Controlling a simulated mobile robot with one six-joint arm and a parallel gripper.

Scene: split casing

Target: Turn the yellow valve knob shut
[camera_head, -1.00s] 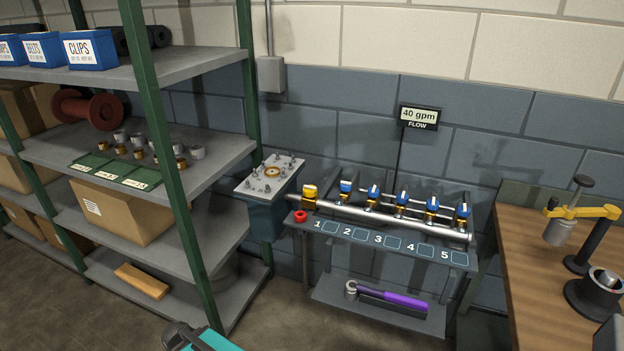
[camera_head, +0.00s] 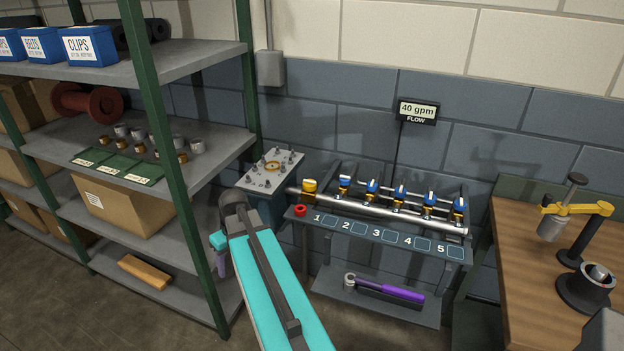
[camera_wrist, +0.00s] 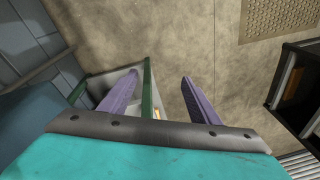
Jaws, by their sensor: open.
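The yellow valve knob (camera_head: 309,186) sits at the left end of a silver pipe (camera_head: 380,213) on the grey wall bench, above the numbered plate. My gripper (camera_head: 221,264) hangs to the left of the bench in the head view, in front of the shelf, fingers pointing down and well apart from the knob. In the wrist view my gripper (camera_wrist: 160,76) is open, its two purple fingers spread with nothing between them. The knob is not visible in the wrist view. A flow sign (camera_head: 417,112) above the pipe reads 40 gpm.
Several blue-handled valves (camera_head: 400,192) line the pipe. A red knob (camera_head: 300,210) is just below the yellow one. A grey plate with studs (camera_head: 268,171) stands left of the pipe. Green-posted shelves (camera_head: 172,150) are close to my arm. A purple-handled tool (camera_head: 390,290) lies on the lower shelf.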

